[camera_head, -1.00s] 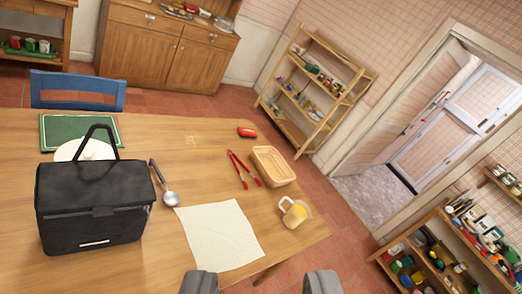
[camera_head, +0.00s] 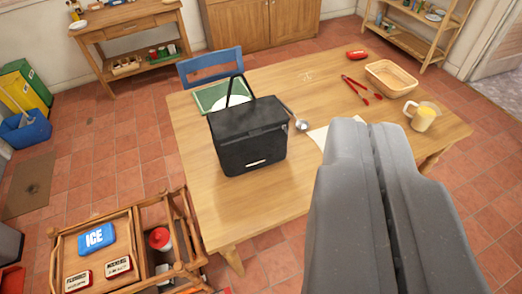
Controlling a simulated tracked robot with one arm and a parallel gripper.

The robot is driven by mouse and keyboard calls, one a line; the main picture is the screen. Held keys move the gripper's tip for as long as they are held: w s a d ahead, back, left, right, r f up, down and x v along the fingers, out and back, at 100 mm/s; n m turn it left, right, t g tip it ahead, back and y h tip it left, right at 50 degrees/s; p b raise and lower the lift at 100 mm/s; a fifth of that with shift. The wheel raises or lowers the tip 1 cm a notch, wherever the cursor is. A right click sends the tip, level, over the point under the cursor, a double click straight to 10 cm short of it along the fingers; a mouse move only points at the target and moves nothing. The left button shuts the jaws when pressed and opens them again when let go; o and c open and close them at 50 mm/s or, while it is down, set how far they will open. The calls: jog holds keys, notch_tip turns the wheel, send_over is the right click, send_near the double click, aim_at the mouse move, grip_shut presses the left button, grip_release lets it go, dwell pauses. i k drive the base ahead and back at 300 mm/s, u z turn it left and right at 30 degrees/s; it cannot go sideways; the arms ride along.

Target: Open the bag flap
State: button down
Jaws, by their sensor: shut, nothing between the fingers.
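The black bag (camera_head: 250,140) stands upright near the left front edge of the wooden table, with its handle loop (camera_head: 238,92) raised. Its flap (camera_head: 247,116) lies over the top and looks closed. My gripper (camera_head: 372,130) fills the lower right of the view, its two grey fingers together with nothing between them. It appears to the right of the bag and apart from it. It hides part of the cream cloth (camera_head: 320,136) and the table's front right part.
On the table (camera_head: 205,175) are a green mat (camera_head: 207,99) with a white plate behind the bag, a ladle (camera_head: 300,124), red tongs (camera_head: 362,88), a basket (camera_head: 390,78) and a yellow-filled pitcher (camera_head: 422,120). A blue chair (camera_head: 211,66) stands behind. A wooden cart (camera_head: 130,225) stands front left.

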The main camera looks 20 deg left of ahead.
aim_at(250, 116)
jog(key=k, duration=1.1)
jog(key=u, duration=0.4)
jog(key=i, duration=0.95)
jog(key=u, duration=0.4)
jog(key=i, duration=0.95)
jog(key=z, duration=0.3)
